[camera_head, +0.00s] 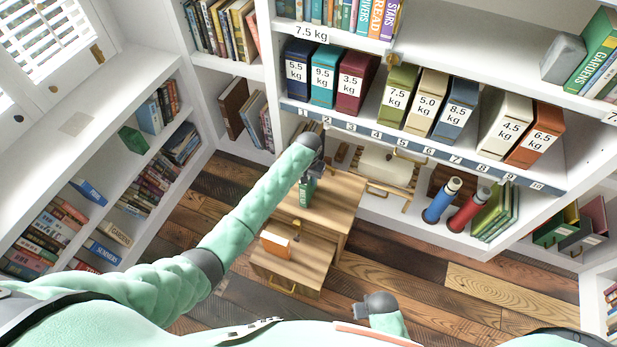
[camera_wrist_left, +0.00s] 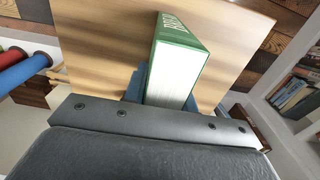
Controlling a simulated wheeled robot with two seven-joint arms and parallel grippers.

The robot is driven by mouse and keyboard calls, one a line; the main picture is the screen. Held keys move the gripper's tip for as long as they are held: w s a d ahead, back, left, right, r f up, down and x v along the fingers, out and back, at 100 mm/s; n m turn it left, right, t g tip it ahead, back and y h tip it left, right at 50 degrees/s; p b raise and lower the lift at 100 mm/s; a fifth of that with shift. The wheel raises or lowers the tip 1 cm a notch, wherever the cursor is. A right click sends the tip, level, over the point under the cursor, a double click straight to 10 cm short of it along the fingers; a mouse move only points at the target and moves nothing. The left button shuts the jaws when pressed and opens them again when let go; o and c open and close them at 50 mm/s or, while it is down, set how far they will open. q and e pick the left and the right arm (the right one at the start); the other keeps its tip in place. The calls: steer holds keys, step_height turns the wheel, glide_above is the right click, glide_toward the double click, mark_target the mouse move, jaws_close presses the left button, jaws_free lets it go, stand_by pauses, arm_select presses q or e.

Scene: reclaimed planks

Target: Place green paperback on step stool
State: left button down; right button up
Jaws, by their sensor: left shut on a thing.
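The wooden step stool (camera_head: 338,196) stands on the floor in front of the shelves, with a higher top and a lower step (camera_head: 312,270). My left gripper (camera_head: 314,172) is shut on the green paperback (camera_head: 306,192), over the stool's top in the head view. In the left wrist view the green paperback (camera_wrist_left: 182,48) stands out from the jaws (camera_wrist_left: 160,88), its green cover edge and white-lettered side showing, with the wood surface (camera_wrist_left: 110,45) behind it. I cannot tell whether the book touches the wood. My right gripper (camera_head: 376,304) is low at the bottom centre; its fingers are unclear.
An orange-and-white book (camera_head: 275,243) lies on the lower step, with a small dark-and-yellow object near it. Labelled binders (camera_head: 350,82) fill the shelf behind. Blue (camera_head: 441,200) and red (camera_head: 468,209) rolls stand right of the stool. Plank floor (camera_head: 400,265) is open at right.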

stand_by(0.3)
arm_select(q)
steer(key=c, duration=1.1)
jaws_free()
steer(key=shift+f, duration=0.1)
step_height(320, 180, up, 12)
steer(key=shift+r+b, duration=0.15)
steer(key=shift+b, duration=0.8)
steer(key=shift+n+t+h, duration=0.4)
steer(key=shift+n+t, duration=0.3)
steer(key=shift+n, duration=0.1)
steer(key=s+a+f, duration=0.3)
steer(key=s+f, duration=0.2)
steer(key=s, duration=0.8)
steer(key=s+a+f, duration=0.4)
steer(key=s+f, duration=0.2)
steer(key=s, duration=0.8)
steer(key=s+a+f, duration=0.3)
steer(key=s+f, duration=0.2)
steer(key=s, duration=0.9)
steer(key=shift+s+a+f, duration=0.2)
steer(key=shift+s+a, duration=0.05)
steer(key=shift+a, duration=0.1)
arm_select(e)
step_height(320, 180, up, 7)
steer(key=w, duration=0.1)
steer(key=shift+w+a, duration=0.2)
steer(key=shift+a, duration=0.25)
